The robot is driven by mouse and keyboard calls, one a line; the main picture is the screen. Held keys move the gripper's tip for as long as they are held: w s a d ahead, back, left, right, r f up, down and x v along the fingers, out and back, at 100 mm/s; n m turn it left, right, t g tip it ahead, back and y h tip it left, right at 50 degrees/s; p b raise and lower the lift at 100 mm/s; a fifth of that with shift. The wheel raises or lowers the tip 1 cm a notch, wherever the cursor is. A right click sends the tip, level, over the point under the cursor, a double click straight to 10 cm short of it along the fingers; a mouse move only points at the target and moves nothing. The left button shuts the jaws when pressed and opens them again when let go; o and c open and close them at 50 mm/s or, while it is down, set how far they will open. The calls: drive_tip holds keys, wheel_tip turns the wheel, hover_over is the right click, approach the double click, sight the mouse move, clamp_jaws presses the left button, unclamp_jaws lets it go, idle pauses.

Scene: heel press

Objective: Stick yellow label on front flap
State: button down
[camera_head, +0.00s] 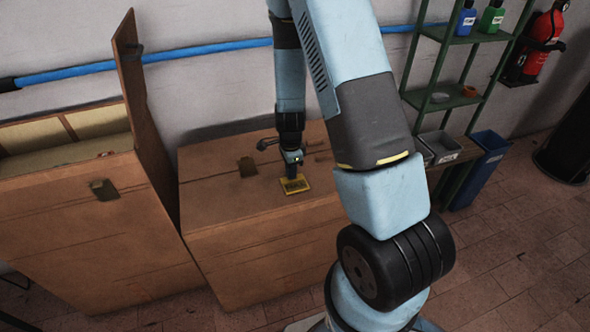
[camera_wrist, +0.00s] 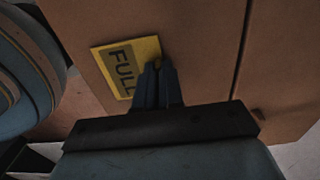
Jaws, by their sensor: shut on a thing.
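The yellow label (camera_head: 296,187) shows at the end of my gripper (camera_head: 293,176), over the top of the closed brown box in the middle. In the wrist view, the label (camera_wrist: 120,72) reads "FULL" in dark letters and looks tilted. My gripper's fingers (camera_wrist: 157,72) are shut on its edge. Behind the label is a brown surface with a dark seam. I cannot tell whether the label touches that surface.
An open brown box (camera_head: 90,245) stands to the left, with one flap (camera_head: 130,75) upright beside the closed box. A blue pipe (camera_head: 190,53) runs along the wall. A green shelf (camera_head: 455,100) and a blue bin (camera_head: 478,170) stand at the right. Tiled floor is free at the lower right.

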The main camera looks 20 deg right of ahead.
drive_tip(key=shift+f, duration=0.3)
idle(0.9)
drive_tip(key=c, duration=1.2)
unclamp_jaws()
drive_tip(key=shift+s, duration=0.1)
drive_tip(key=shift+c, duration=0.3)
drive_tip(key=o, duration=0.5)
drive_tip(key=shift+c, duration=0.2)
drive_tip(key=shift+r, duration=0.1)
drive_tip(key=shift+r, duration=3.45)
